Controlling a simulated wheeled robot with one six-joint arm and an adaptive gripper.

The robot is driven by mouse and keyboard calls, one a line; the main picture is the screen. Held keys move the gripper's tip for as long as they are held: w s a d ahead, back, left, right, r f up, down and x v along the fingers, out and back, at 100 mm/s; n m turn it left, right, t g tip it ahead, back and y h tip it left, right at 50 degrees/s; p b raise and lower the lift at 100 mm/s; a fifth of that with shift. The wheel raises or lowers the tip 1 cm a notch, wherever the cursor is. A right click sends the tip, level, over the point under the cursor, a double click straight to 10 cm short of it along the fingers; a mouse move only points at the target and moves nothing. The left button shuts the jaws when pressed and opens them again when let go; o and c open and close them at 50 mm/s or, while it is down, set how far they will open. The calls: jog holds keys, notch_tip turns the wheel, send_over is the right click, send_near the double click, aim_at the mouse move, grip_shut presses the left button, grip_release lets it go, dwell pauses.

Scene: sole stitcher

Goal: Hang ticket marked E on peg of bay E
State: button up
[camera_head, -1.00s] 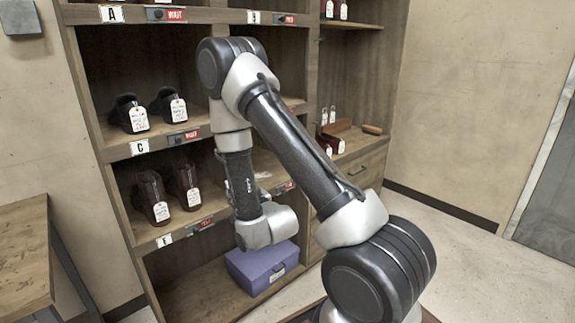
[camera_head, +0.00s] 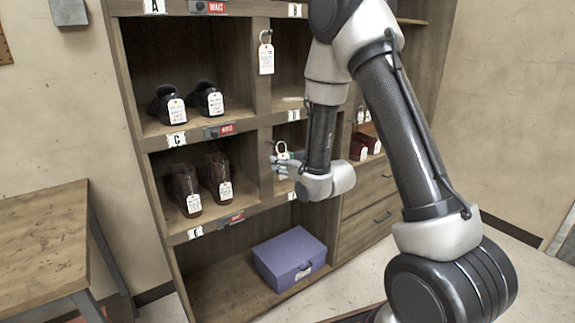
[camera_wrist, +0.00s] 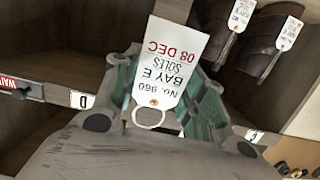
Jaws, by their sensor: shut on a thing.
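My gripper (camera_head: 287,164) is shut on a white ticket. The gripper is in front of the rack, by the upright right of the boots' bay. The E label (camera_head: 195,232) is on the shelf edge at lower left of the gripper.
A purple box (camera_head: 290,258) sits in the bottom compartment. Tagged boots (camera_head: 217,175) and black shoes (camera_head: 210,99) stand on the left shelves. Another ticket (camera_head: 266,58) hangs on the upper upright. A wooden table (camera_head: 40,225) stands at left, drawers (camera_head: 375,210) at right.

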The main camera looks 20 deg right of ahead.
aim_at(266, 157)
jog(key=shift+r+x, duration=0.25)
jog(key=shift+x, duration=1.3)
jog(key=shift+r+x, duration=0.2)
jog(key=shift+x, duration=1.35)
jog(key=shift+w+a+f, duration=0.2)
jog(key=shift+w+f, duration=0.3)
jog(key=shift+w, duration=0.1)
jog(key=o, duration=0.9)
jog(key=shift+s, duration=0.1)
